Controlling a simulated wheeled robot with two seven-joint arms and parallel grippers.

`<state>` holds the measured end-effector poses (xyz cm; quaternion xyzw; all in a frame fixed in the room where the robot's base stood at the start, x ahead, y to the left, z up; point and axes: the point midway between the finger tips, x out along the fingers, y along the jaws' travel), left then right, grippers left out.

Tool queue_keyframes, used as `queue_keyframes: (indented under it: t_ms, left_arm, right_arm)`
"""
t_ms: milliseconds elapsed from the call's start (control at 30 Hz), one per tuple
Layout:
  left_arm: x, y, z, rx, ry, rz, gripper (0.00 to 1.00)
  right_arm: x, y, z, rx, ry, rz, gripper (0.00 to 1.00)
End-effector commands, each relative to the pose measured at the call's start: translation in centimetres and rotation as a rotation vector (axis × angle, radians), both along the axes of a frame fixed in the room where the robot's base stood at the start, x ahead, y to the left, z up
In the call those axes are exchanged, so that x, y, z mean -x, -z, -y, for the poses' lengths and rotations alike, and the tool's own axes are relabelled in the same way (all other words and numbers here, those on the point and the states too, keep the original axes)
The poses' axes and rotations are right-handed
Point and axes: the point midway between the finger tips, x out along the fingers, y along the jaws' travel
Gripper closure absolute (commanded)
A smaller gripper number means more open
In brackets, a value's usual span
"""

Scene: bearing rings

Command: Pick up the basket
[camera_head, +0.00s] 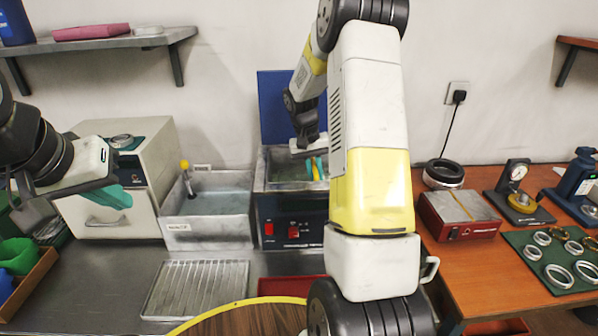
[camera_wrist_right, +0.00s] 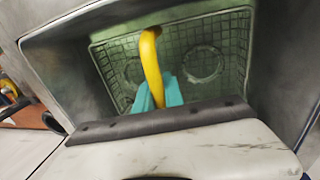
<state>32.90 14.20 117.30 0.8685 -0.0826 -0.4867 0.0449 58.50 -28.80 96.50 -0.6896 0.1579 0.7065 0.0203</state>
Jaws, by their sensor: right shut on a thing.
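The wire mesh basket (camera_wrist_right: 205,65) sits inside the metal tank of the ultrasonic cleaner (camera_head: 292,207), with round shapes showing at its bottom. Its yellow handle (camera_wrist_right: 151,62) arches up between the teal fingers of my right gripper (camera_wrist_right: 160,92), which is shut on it. In the head view my right gripper (camera_head: 315,168) reaches down into the tank opening, and my arm hides part of the cleaner. My left gripper (camera_head: 112,196) hangs empty at the left, in front of a beige cabinet; its finger gap is unclear.
A liquid-filled rinse bin (camera_head: 208,215) stands left of the cleaner, and a ribbed drain tray (camera_head: 195,289) lies before it. The cleaner's blue lid (camera_head: 278,105) stands up behind the tank. A wooden table at right holds a red-sided box (camera_head: 459,216) and a green mat (camera_head: 540,262) with rings.

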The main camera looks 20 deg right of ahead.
Motion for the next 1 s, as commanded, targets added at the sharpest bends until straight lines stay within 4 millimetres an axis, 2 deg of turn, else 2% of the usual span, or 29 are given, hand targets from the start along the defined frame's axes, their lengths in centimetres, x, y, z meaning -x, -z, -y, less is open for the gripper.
queue_keyframes:
  t_ms: [167, 500, 700, 1000]
  left_arm:
    - [0.0, 0.0, 0.0, 0.000, 0.000, 0.000, 1.00]
    - [0.0, 0.0, 0.0, 0.000, 0.000, 0.000, 1.00]
    - [0.0, 0.0, 0.0, 0.000, 0.000, 0.000, 1.00]
    - [0.0, 0.0, 0.0, 0.000, 0.000, 0.000, 1.00]
  right_arm:
    - [-0.1, -2.6, 0.0, 0.000, 0.001, 0.005, 1.00]
    - [-0.1, -10.2, 0.0, 0.001, 0.001, 0.007, 1.00]
    - [-0.1, -14.0, 0.0, 0.000, 0.000, 0.005, 1.00]
    - [0.0, -16.9, 0.0, 0.000, 0.000, 0.002, 1.00]
